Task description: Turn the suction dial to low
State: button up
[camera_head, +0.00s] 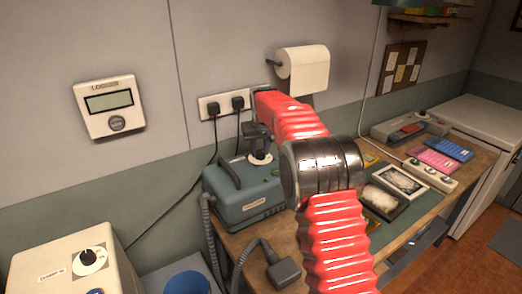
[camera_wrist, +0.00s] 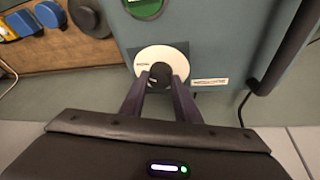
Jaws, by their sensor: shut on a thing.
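The suction dial is a black knob (camera_wrist: 160,73) on a round white plate (camera_wrist: 147,57), on a teal box (camera_wrist: 215,35). In the head view the box (camera_head: 240,203) stands on the wooden bench against the wall, and the white plate (camera_head: 261,160) shows on its top. My gripper (camera_wrist: 160,80) is shut on the black knob, with one finger on each side. In the head view my gripper (camera_head: 259,146) reaches the plate from above and hides the knob. The dial's small markings and pointer are too unclear to read.
The box has a dark carry handle (camera_head: 228,175) and a grey hose (camera_head: 208,235). Plugs (camera_head: 238,103) and cords hang on the wall behind. Left is a cream unit with its own black knob (camera_head: 88,257). Trays and coloured blocks (camera_head: 433,161) lie to the right.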

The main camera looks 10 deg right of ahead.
jog(key=shift+d+n, duration=0.2)
jog(key=shift+n, duration=0.3)
jog(key=n+y, duration=0.1)
jog(key=n, duration=0.2)
jog(key=shift+d+y, duration=0.15)
jog(key=shift+y, duration=0.15)
jog(key=n, duration=0.1)
jog(key=n+y, duration=0.1)
jog(key=n, duration=0.2)
jog(key=shift+w+d+g, duration=0.1)
jog(key=shift+d+g, duration=0.15)
jog(key=shift+g, duration=0.15)
jog(key=n+g+y, duration=0.1)
jog(key=n, duration=0.2)
jog(key=shift+w+d+n, duration=0.1)
jog(key=shift+n, duration=0.2)
jog(key=shift+r, duration=0.1)
jog(key=shift+o, duration=0.5)
jog(key=shift+w+n+g+y, duration=0.2)
jog(key=shift+n+g+y, duration=0.2)
jog(key=shift+n, duration=0.9)
jog(key=shift+s+r+n, duration=0.1)
jog(key=shift+n, duration=0.3)
jog(key=shift+c, duration=0.4)
